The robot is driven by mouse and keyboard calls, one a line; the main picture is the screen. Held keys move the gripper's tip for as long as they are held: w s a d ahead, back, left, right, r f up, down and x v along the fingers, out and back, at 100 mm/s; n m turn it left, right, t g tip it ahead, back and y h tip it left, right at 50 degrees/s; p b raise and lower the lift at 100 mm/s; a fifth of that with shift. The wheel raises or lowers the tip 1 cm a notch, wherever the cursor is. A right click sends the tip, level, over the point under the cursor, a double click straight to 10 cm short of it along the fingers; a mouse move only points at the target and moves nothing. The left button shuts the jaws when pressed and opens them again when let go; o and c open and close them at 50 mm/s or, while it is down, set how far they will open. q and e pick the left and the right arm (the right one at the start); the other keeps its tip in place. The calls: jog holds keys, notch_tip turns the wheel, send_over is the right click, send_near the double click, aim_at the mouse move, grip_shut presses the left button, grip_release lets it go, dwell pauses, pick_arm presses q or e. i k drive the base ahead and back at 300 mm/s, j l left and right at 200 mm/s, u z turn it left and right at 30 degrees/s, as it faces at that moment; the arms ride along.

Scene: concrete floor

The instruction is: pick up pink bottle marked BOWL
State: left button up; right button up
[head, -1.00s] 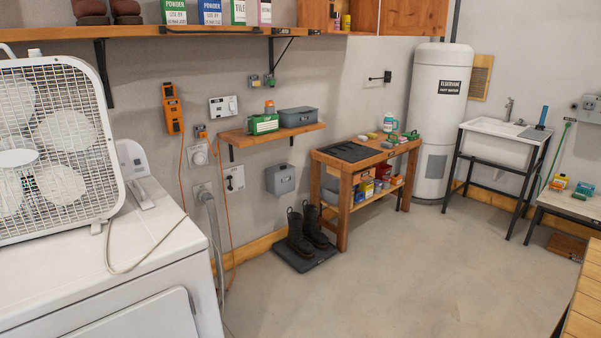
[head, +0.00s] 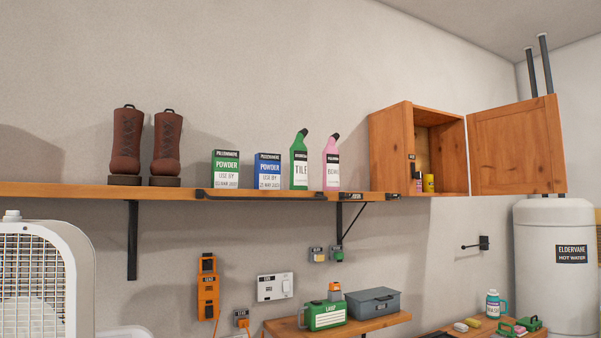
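The pink bottle (head: 331,168) stands upright on the long wooden wall shelf (head: 95,190). It has a dark cap, a bent neck and a white label whose small word looks like BOWL. A green bottle (head: 299,165) marked TILE stands close to its left. Neither of my grippers is in the head view.
Left of the bottles stand a blue powder box (head: 267,171), a green powder box (head: 226,169) and brown boots (head: 126,145). An open wooden cabinet (head: 390,150) is to the right. A white fan (head: 75,275) is at lower left. A lower shelf (head: 375,325) holds boxes.

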aim_at(329, 155)
jog(key=i+l, duration=0.25)
jog(key=l, duration=0.15)
jog(key=i+l+u, duration=0.1)
jog(key=i+l, duration=0.4)
jog(key=l, duration=0.25)
jog(key=i+l+u, duration=0.1)
jog(key=i+l, duration=0.15)
jog(key=l, duration=0.15)
